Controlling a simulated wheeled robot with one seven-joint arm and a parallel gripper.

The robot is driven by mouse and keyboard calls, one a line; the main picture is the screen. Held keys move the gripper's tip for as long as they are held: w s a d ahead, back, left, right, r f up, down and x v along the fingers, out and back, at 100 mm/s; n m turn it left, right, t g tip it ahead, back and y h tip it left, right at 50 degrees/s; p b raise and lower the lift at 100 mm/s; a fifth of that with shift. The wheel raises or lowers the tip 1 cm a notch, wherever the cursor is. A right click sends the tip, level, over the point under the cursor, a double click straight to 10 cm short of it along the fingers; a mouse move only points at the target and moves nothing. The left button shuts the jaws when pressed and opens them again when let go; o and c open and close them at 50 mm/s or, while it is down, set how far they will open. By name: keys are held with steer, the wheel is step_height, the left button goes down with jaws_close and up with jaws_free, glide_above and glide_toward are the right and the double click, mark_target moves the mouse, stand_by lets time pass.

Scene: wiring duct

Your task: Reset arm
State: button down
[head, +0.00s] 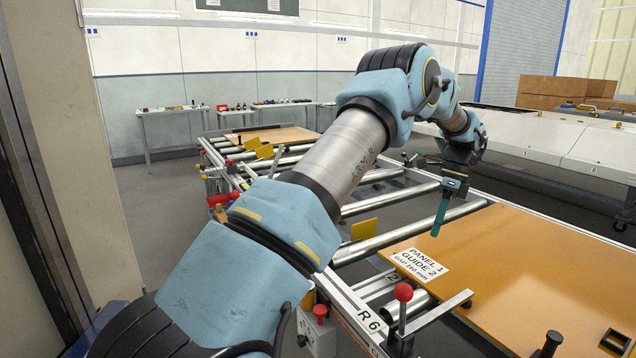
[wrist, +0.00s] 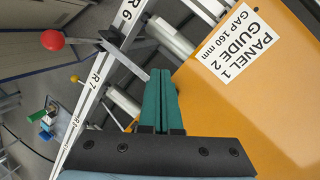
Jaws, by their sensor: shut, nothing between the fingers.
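The panel lies on a roller frame and carries a white label (head: 420,267) reading "PANEL 1 GUIDE 2 GAP 160 mm". In the wrist view the label (wrist: 236,42) is right of the fingertips. The fingers appear apart from the panel.
A red-knobbed lever (head: 403,293) stands by the rail marked R6 (head: 370,318). Rollers (head: 410,232) and yellow plates (head: 364,229) lie left of the panel. Another panel (head: 275,137) lies at the far end. A white machine (head: 560,140) stands at the right. Workbenches line the back wall.

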steer(key=a+r+n+h, duration=0.25)
steer(key=a+n, duration=0.45)
steer(key=a, duration=0.6)
steer(key=s+a+n+t, duration=0.1)
steer(key=s+a+n, duration=0.7)
steer(key=a, duration=0.4)
steer(key=s+a+n+t, duration=0.2)
steer(key=s+a+n, duration=0.5)
steer(key=a, duration=0.5)
steer(key=shift+s+n+t+h, duration=0.3)
steer(key=shift+s+n+h, duration=0.1)
steer(key=shift+s, duration=0.35)
steer(key=shift+a, duration=0.1)
